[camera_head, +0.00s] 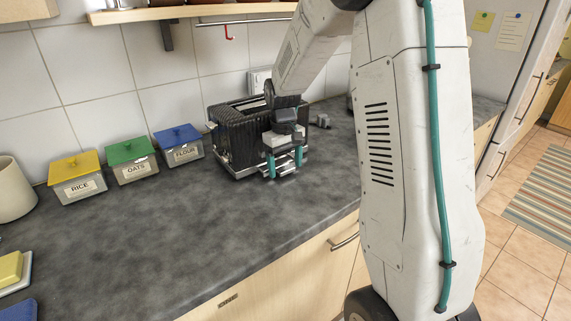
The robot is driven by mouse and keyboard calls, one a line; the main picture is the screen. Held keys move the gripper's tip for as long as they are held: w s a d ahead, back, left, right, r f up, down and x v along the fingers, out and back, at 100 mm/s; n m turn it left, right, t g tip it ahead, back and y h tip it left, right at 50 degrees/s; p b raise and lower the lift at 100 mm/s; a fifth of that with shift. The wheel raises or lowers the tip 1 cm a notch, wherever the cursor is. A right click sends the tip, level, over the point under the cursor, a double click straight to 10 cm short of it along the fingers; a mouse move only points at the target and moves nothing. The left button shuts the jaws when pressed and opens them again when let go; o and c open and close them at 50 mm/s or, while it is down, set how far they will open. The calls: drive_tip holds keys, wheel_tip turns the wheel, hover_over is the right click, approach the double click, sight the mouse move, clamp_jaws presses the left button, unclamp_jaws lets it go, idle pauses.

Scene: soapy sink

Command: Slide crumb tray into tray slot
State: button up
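A black ribbed toaster (236,137) with a pale metallic base stands on the grey counter near the tiled wall. My gripper (285,163) is at the toaster's right front side, low over the counter. Its two teal fingers are apart. A small silvery piece (287,171) shows between and below the fingertips, possibly the crumb tray. I cannot tell whether the fingers grip it or whether it touches the toaster. The tray slot is not distinguishable; my gripper covers part of that side of the toaster.
Lidded boxes marked rice (78,180), oats (132,163) and flour (180,147) stand left of the toaster. A small grey object (323,121) lies right of it. A wooden shelf (190,13) hangs above. The counter's front middle (190,235) is clear.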

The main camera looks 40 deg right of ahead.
drive_tip(key=shift+r, duration=0.1)
drive_tip(key=shift+r, duration=0.4)
wheel_tip(320, 180, up, 3)
drive_tip(key=s+a, duration=0.1)
drive_tip(key=s, duration=0.4)
drive_tip(key=s+a, duration=0.1)
drive_tip(key=s, duration=0.4)
drive_tip(key=s+a+r, duration=0.1)
drive_tip(key=s, duration=0.4)
drive_tip(key=shift+s+a, duration=0.3)
drive_tip(key=shift+a, duration=0.05)
